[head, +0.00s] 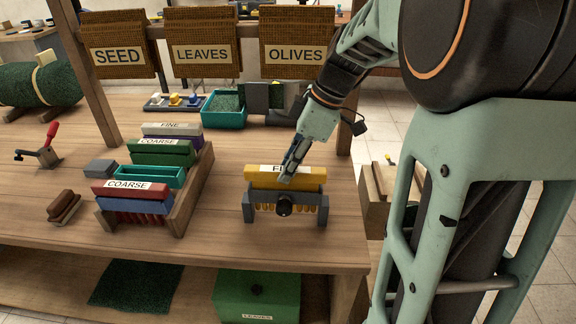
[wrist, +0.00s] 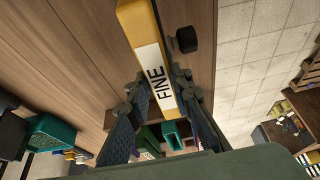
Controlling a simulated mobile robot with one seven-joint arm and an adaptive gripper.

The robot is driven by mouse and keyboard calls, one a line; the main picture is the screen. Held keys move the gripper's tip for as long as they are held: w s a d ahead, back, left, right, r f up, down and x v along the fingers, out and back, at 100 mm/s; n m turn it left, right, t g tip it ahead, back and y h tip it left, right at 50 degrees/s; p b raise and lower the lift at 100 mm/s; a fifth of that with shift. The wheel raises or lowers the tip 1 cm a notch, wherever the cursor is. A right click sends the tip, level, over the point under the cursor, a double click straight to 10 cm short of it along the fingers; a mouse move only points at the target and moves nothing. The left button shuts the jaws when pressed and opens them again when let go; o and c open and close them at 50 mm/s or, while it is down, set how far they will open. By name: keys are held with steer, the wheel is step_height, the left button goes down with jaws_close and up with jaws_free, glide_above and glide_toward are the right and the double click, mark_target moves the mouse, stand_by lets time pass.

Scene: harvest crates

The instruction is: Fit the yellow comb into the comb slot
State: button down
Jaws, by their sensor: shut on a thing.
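The yellow comb (head: 312,173), with a white FINE label, is upright over the grey stand (head: 250,206). Its tines show below the stand's front bar, between the two posts. A dark round knob (head: 284,206) is on the stand's front. I cannot tell whether the comb is fully seated. My gripper (head: 288,175) comes down from the upper right and is shut on the comb's top bar near its middle, covering part of the label. In the wrist view the comb (wrist: 138,28) lies between the fingers of my gripper (wrist: 160,95), with the knob (wrist: 186,39) beside it.
A wooden rack (head: 193,190) at left holds red, blue, green and purple-toned combs and a teal piece. A teal bin (head: 223,120) and grey blocks stand behind. Wooden posts and hanging sacks edge the back. Bare bench lies between rack and stand.

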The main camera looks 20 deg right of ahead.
steer(key=shift+f+b, duration=0.9)
steer(key=shift+f, duration=0.2)
steer(key=c, duration=1.7)
jaws_free()
steer(key=shift+o, duration=0.2)
steer(key=v, duration=1.2)
steer(key=shift+r, duration=0.1)
